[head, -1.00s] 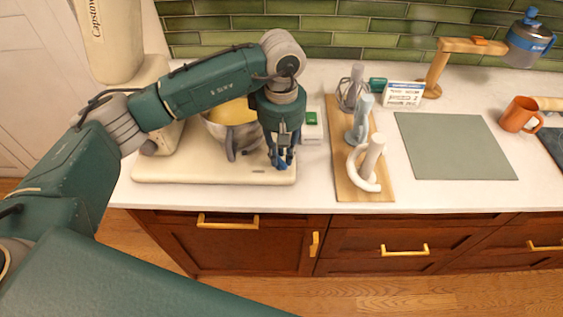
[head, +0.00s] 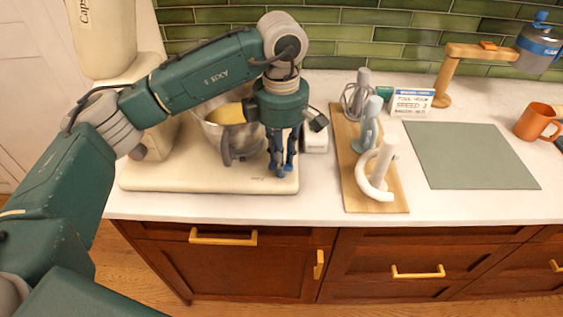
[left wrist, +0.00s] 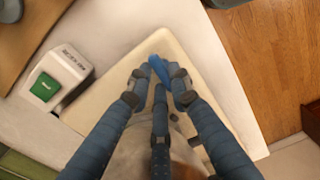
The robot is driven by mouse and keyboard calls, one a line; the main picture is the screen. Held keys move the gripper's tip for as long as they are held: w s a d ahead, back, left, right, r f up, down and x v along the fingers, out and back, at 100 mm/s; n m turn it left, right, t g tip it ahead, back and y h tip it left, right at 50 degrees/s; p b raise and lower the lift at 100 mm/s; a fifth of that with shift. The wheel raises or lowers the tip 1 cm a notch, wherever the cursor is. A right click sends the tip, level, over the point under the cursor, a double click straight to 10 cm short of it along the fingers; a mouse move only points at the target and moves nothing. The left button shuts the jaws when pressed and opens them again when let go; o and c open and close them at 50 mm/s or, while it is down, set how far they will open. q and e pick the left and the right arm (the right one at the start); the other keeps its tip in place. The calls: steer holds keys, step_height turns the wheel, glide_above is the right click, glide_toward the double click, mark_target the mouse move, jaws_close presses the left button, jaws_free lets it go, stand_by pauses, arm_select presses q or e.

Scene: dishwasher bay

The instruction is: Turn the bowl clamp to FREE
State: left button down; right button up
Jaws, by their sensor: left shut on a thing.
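The cream stand mixer (head: 160,177) stands at the left of the counter. Its metal bowl (head: 206,135) holds something yellow and has a grey handle (head: 241,150). My left gripper (head: 281,172) points down at the right front of the mixer base, beside the bowl. In the left wrist view its fingers (left wrist: 158,84) are shut on the blue clamp lever (left wrist: 158,66), which shows between and just past the fingertips above the cream base. The lever's pivot and any FREE marking are hidden or too small to read. My right gripper is not in view.
A white box (head: 315,140) stands right of my gripper; its green button (left wrist: 45,87) shows in the left wrist view. A wooden board (head: 388,203) with mixer attachments lies further right, before a small sign (head: 411,102). A grey-green mat (head: 470,155) lies bare.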

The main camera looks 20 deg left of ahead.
arm_select(q)
steer(key=shift+r+n, duration=0.1)
steer(key=shift+n, duration=0.5)
steer(key=shift+w, duration=0.1)
steer(key=c, duration=1.6)
jaws_free()
steer(key=shift+o, duration=0.2)
steer(key=shift+b, duration=0.3)
step_height(320, 180, up, 12)
